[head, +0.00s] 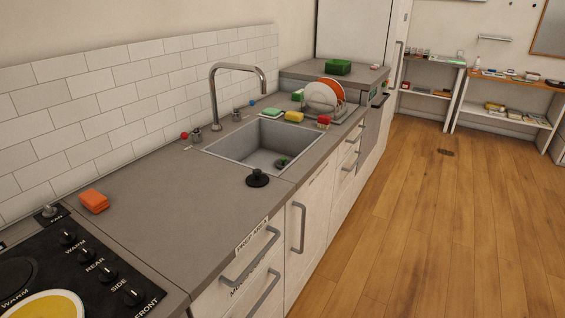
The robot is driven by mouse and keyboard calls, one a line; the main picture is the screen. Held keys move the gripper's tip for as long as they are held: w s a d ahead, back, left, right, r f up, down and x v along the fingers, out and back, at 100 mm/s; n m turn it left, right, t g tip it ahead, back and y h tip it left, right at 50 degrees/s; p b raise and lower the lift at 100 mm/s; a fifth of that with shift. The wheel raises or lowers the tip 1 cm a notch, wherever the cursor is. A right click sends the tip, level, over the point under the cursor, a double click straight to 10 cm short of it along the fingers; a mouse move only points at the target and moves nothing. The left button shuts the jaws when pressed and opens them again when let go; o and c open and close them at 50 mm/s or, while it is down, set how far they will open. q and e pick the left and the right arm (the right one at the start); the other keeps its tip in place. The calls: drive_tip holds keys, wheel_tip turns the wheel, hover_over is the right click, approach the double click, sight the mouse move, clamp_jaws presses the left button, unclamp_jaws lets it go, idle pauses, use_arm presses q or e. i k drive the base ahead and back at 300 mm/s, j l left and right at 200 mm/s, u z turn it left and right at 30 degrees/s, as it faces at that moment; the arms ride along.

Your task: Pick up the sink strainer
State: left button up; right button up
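A black round piece with a knob on top (257,179) stands upright on the grey counter, by the near front corner of the sink. It looks like the sink strainer, but I cannot be sure. A small dark and green item (282,162) lies in the sink basin (250,152), near the drain area, and is too small to make out. Neither of my grippers is in view, and nothing is touching the black piece.
A tall curved faucet (214,95) stands behind the sink. An orange block (94,201) sits on the counter (170,205) near the stove (95,285). A dish rack with plates (325,97) stands beyond the sink.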

sight(283, 162)
drive_tip(key=i+l+u, duration=0.1)
drive_tip(key=i+l, duration=0.15)
drive_tip(key=i+l+u, duration=0.1)
drive_tip(key=i+l, duration=0.15)
drive_tip(key=l, duration=0.15)
drive_tip(key=i+l, duration=0.25)
drive_tip(key=i+l+u, duration=0.15)
drive_tip(key=l, duration=0.3)
drive_tip(key=i+l+u, duration=0.1)
drive_tip(key=i+l, duration=0.2)
drive_tip(key=i+l+u, duration=0.1)
drive_tip(key=l, duration=0.35)
drive_tip(key=i, duration=0.1)
